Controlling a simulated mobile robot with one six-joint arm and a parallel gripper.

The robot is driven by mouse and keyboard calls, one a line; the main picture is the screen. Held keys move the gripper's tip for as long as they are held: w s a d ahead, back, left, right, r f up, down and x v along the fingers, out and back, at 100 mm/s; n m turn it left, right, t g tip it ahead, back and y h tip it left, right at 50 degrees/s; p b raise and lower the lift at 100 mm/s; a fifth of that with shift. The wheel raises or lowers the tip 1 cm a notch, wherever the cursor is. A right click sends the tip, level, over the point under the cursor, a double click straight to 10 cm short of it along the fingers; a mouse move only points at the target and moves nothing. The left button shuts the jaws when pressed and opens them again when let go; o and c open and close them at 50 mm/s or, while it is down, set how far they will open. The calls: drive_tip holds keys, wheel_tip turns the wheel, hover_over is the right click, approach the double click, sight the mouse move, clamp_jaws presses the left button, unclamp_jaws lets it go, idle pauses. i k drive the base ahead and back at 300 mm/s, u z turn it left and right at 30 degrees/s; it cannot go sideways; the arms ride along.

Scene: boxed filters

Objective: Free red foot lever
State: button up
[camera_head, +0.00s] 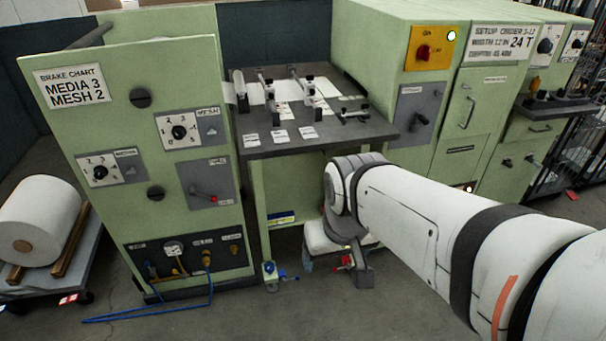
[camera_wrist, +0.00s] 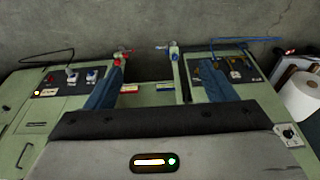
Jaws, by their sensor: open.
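The red foot lever (camera_head: 347,261) is low near the floor under the work table, partly hidden behind my arm's end in the head view. In the wrist view, the red lever (camera_wrist: 119,56) is left of centre, just beyond the tip of the left blue finger. A similar blue lever (camera_head: 270,270) stands to its left in the head view; it is also in the wrist view (camera_wrist: 173,50), right of centre. My gripper (camera_wrist: 157,66) is open, with its fingers wide apart and nothing between them. It appears apart from the red lever. In the head view my arm hides most of the gripper.
The work table (camera_head: 330,133) stands between two green cabinets, with clamps and labels on top. A blue hose (camera_head: 140,318) lies on the floor at the left. A white roll (camera_head: 38,215) rests on a cart. Bare floor lies in front.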

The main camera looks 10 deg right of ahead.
sight(347, 264)
drive_tip(key=z, duration=1.9)
drive_tip(key=i, duration=0.4)
drive_tip(key=u, duration=1.4)
